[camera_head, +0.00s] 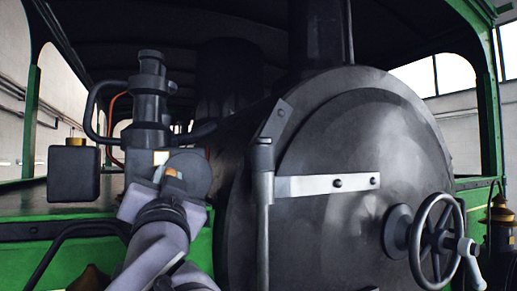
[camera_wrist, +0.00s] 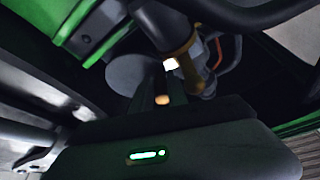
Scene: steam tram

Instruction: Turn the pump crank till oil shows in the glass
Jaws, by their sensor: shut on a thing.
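My gripper (camera_wrist: 160,88) is at the end of my grey arm, beside the dark pump fittings left of the boiler front. It is shut, with its dark fingers close together in the wrist view. It seems to hold the pump crank's handle, but the grip itself is mostly hidden. A yellowish bar with a rounded end (camera_wrist: 190,62), perhaps part of the crank, lies just right of the fingers. A small bright patch (camera_wrist: 171,64) shows beside it; I cannot tell whether it is the glass. No oil can be made out.
A dark box with a brass cap (camera_head: 73,173) stands on the green-sided deck at left. The round boiler door (camera_head: 350,150) fills the right, with a handwheel (camera_head: 436,238) low on it. A vertical rod (camera_head: 263,220) stands just right of my arm. A brass-topped lamp (camera_head: 497,212) is at far right.

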